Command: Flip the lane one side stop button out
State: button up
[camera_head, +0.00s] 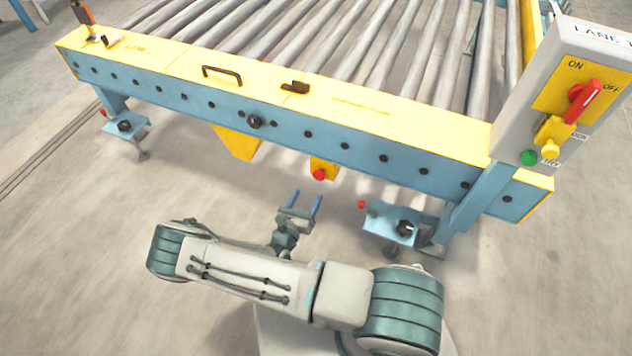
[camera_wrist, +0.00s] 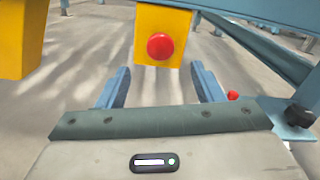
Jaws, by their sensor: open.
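The side stop button (camera_head: 319,174) is a red round knob on a small yellow box (camera_head: 323,163) hanging under the blue side rail of the conveyor. In the wrist view the red button (camera_wrist: 160,46) faces me on its yellow box (camera_wrist: 176,20), beyond and between my fingertips. My gripper (camera_head: 304,201) is open and empty, in front of and a little below the button. In the wrist view its two blue fingers (camera_wrist: 160,82) are spread apart, not touching the button or box. Whether the button is pressed in or out cannot be told.
A larger yellow block (camera_head: 237,142) hangs left of the button and shows in the wrist view (camera_wrist: 20,38). The blue rail (camera_head: 290,130) runs above. A blue foot bracket (camera_head: 392,224) stands to the right. A control box (camera_head: 568,95) with a red switch is at the right.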

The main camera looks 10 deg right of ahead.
aim_at(318, 177)
jog(key=b+x, duration=0.2)
jog(key=x, duration=0.6)
jog(key=shift+w, duration=0.1)
grip_shut()
jog(key=shift+s+a+r+p, duration=0.2)
jog(key=shift+s+p, duration=0.15)
jog(key=shift+p, duration=0.35)
jog(key=shift+s+a+f, duration=0.1)
jog(key=shift+s+f, duration=0.05)
jog(key=shift+f, duration=0.1)
grip_release()
jog(key=shift+a, duration=0.15)
